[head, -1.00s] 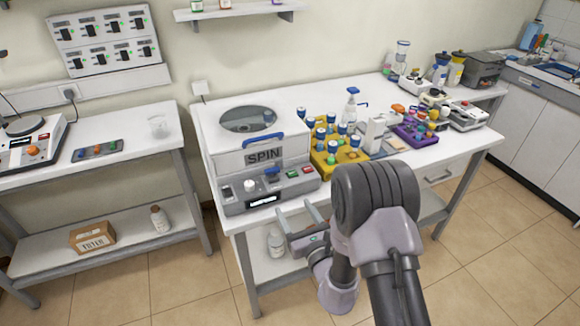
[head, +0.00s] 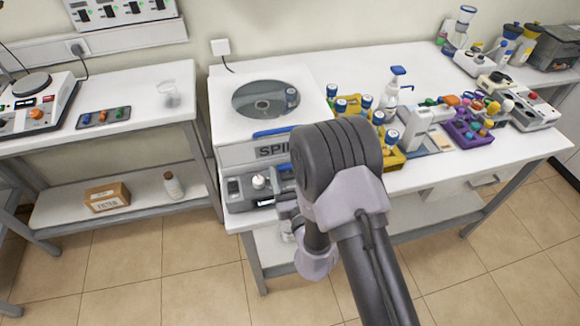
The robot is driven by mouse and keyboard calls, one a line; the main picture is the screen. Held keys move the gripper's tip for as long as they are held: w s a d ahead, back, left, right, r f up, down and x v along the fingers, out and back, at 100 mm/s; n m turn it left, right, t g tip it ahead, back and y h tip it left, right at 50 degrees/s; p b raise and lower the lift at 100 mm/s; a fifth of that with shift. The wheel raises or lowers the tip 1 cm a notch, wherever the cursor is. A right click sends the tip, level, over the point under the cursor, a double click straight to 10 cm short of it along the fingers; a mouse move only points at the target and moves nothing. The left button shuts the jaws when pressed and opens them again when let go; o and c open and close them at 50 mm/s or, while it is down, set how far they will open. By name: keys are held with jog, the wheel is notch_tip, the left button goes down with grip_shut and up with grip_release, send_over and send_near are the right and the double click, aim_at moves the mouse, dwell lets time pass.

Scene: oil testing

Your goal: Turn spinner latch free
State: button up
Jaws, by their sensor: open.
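The spinner (head: 235,150) is a white box marked SPIN, standing at the left end of the main bench. Its round window (head: 250,90) is on top and seems closed over. A blue handle bar (head: 272,133) runs along the upper front edge. A small blue piece (head: 285,171) shows on the grey front panel beside a pale knob (head: 259,181); I cannot tell for sure which blue part is the latch. My gripper (head: 287,203) is at the panel's right part, mostly hidden behind my arm. Its jaws are open; contact with the spinner cannot be seen.
A yellow rack (head: 393,160) of blue-capped bottles stands right of the spinner.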

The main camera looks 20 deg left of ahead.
jog(key=shift+s, duration=0.1)
jog(key=c, duration=1.4)
jog(key=shift+o, duration=0.2)
jog(key=shift+d+y, duration=0.1)
jog(key=shift+y, duration=0.2)
jog(key=n+g+y, duration=0.1)
jog(key=n+g+y+b, duration=0.1)
jog(key=n+g+y, duration=0.1)
jog(key=y, duration=0.1)
jog(key=shift+w+d+n+g+b, duration=0.35)
jog(key=shift+w+n+g, duration=0.05)
jog(key=shift+w+d+n+g+y+b, duration=0.15)
jog(key=shift+n+g+y+b, duration=0.15)
jog(key=shift+n+g+y, duration=0.5)
jog(key=shift+w+a+n+g+y+b, duration=0.15)
jog(key=shift+n+g+y+b, duration=0.2)
jog(key=shift+n+g, duration=0.9)
jog(key=shift+w+d+n+g+y+b, duration=0.2)
jog(key=shift+n+g+y, duration=0.4)
jog(key=shift+g, duration=0.85)
jog(key=shift+r+g, duration=0.1)
jog(key=shift+g, duration=0.2)
